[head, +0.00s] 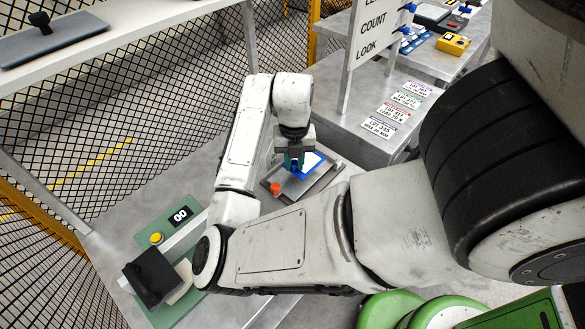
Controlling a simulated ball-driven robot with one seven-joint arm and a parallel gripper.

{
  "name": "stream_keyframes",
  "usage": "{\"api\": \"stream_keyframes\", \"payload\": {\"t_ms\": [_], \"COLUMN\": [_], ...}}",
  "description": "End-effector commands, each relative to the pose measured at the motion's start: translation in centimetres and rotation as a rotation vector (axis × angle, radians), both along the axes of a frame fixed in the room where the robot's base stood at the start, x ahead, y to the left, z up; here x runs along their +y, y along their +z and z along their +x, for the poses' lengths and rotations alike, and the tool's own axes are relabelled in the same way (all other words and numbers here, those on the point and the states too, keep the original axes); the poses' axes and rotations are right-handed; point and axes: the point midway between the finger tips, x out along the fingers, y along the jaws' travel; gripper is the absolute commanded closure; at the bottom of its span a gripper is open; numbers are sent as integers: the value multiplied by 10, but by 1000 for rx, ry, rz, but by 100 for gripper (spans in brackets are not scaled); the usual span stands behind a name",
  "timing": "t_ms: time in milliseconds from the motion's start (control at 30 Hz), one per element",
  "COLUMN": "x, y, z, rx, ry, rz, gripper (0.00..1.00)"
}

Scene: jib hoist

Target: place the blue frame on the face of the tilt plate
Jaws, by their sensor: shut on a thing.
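The blue frame (310,163) shows small near the middle of the head view, with a pale area inside or beside it. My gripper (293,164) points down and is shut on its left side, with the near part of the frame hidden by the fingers. A grey plate with a dark edge, which looks like the tilt plate (322,183), lies below the frame. I cannot tell whether the frame touches the plate. An orange knob (275,188) sits at the plate's left corner.
A grey table (362,148) with several coloured-edged lot cards (379,127) and a white sign (375,38) stands behind. A green device with a counter (180,215) and a black-handled block (152,277) are at lower left. Mesh fencing (120,110) closes the left.

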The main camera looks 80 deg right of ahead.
Motion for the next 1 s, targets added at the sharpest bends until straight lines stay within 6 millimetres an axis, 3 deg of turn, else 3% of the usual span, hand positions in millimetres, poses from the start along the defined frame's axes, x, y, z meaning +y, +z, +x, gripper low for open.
{"api": "stream_keyframes", "payload": {"t_ms": [267, 667, 700, 933, 1000], "x": [0, -1, -1, -1, -1], "y": [-34, -41, -39, -39, -39], "z": [4, 5, 4, 4, 4], "rx": [1, -1, -1, -1, -1], "ry": [1, -1, 0, 0, 0], "rz": [2, -1, -1, 0, 0], "gripper": [100, 100, 75, 53, 53]}}
